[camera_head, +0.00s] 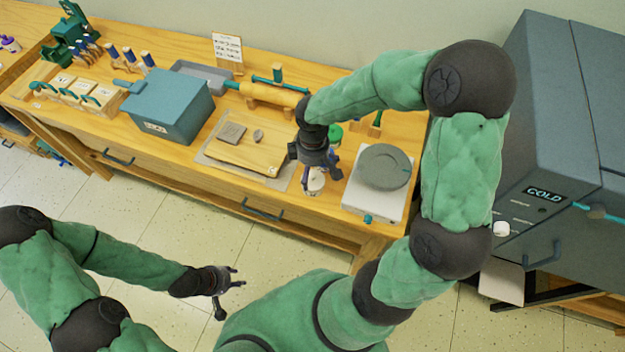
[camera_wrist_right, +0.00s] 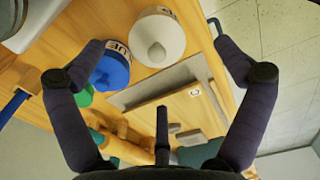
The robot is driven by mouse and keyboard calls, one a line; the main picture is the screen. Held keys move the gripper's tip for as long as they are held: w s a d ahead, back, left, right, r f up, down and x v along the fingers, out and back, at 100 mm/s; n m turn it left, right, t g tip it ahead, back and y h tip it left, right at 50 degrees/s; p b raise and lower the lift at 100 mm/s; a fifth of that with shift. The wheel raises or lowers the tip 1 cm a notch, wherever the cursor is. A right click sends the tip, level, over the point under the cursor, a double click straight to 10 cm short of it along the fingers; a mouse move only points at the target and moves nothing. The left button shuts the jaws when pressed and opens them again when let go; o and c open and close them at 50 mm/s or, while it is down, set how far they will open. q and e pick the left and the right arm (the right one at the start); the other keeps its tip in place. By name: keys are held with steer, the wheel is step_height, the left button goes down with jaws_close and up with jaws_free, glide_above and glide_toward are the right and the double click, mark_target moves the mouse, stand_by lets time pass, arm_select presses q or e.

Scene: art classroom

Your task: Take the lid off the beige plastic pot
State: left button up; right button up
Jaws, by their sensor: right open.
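The beige pot (camera_wrist_right: 158,38) shows its pale lid with a pointed knob in the right wrist view, near the top middle. In the head view the beige pot (camera_head: 316,184) is partly hidden under my right gripper (camera_head: 316,168). My right gripper, which also shows in the right wrist view (camera_wrist_right: 163,52), is open and empty, with its fingers spread on either side of the beige and blue pots. The lid sits on the pot. My left gripper (camera_head: 232,282) is open and empty, away from the bench over the floor.
A blue pot (camera_wrist_right: 112,68) stands right beside the beige one, with a green pot (camera_head: 335,132) behind. A wheel on a white base (camera_head: 383,167) stands to the right. A board with a clay slab (camera_head: 240,152) lies left. The bench's front edge is close.

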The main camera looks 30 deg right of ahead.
mark_target(313, 175)
steer(key=f, duration=0.1)
steer(key=f+b, duration=0.1)
steer(key=f, duration=0.1)
steer(key=f+b, duration=0.1)
steer(key=f, duration=0.1)
steer(key=shift+w+d+f, duration=0.1)
steer(key=shift+w+d, duration=0.05)
steer(key=shift+w, duration=0.15)
steer(key=c, duration=0.9)
steer(key=shift+c, duration=0.2)
